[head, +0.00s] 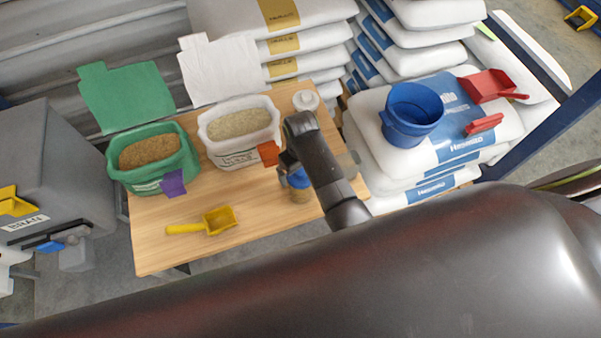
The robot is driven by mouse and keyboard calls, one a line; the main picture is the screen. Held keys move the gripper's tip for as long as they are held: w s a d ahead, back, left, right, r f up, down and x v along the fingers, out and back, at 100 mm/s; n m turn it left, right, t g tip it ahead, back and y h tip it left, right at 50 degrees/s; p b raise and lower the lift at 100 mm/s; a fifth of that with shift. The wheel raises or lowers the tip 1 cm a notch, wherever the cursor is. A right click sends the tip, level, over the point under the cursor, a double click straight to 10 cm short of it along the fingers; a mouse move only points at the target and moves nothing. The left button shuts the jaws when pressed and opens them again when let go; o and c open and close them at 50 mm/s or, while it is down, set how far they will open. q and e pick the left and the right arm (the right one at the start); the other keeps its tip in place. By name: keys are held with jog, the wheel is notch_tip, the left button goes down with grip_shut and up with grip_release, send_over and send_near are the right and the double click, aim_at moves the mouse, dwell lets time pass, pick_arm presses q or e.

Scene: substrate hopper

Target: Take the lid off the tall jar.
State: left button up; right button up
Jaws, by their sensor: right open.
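A clear jar (301,195) with brownish contents and a blue lid (298,179) stands on the wooden table (255,239), right of its middle. My right gripper (286,170) is open, just over and beside the blue lid, and hides part of it. I cannot tell whether the fingers touch the lid. A pale container (348,163) is partly hidden behind my right arm, so its shape is unclear. A white lidded container (306,100) stands at the table's back right corner. I cannot tell for certain which of these is the tall jar. My left gripper is not in view.
An open green bag (153,158) and an open white bag (238,129) stand at the table's back. A yellow scoop (205,222) lies in front. A blue bucket (411,113) and red scoop (492,86) sit on stacked sacks at right.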

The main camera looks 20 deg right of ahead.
jog(key=shift+f, duration=1.25)
jog(key=c, duration=1)
